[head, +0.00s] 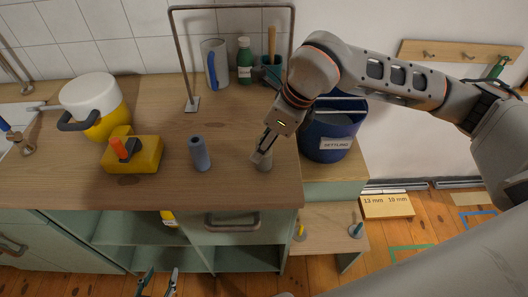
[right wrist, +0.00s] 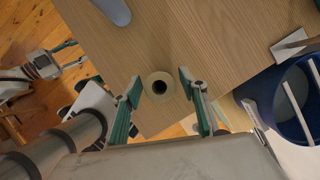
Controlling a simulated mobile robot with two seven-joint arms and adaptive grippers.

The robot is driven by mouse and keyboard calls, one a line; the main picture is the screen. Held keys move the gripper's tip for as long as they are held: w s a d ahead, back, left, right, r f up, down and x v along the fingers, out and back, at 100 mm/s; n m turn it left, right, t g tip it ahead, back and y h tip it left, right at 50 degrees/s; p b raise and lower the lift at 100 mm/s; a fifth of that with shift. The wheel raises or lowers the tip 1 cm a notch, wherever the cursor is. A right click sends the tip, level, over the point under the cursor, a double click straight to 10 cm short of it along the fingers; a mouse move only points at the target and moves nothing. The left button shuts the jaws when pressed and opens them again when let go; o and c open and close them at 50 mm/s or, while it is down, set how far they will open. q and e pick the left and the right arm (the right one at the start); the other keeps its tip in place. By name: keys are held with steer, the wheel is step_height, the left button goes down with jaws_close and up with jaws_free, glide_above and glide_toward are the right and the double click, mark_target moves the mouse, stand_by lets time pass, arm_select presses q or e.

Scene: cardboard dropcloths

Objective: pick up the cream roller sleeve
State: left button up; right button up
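The cream roller sleeve (head: 264,163) stands upright near the front right edge of the wooden counter. In the right wrist view, the sleeve (right wrist: 160,78) shows end-on with its round hole facing me. My right gripper (head: 263,149) reaches down to it from above, partly hiding it in the head view. Its green fingers are apart, one on each side of the sleeve, with small gaps showing in the wrist view. My left gripper (head: 158,283) is low in front of the cabinet, open and empty, away from the sleeve.
A blue-grey roller sleeve (head: 199,154) stands left of the cream one. A yellow object with an orange part (head: 145,155) and a white-and-yellow pot (head: 97,105) lie further left. A blue bucket (head: 332,130) labelled SETTLING is close on the right. A metal frame (head: 190,75) rises behind.

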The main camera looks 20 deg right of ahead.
steer(key=c, duration=0.6)
steer(key=shift+r, duration=0.1)
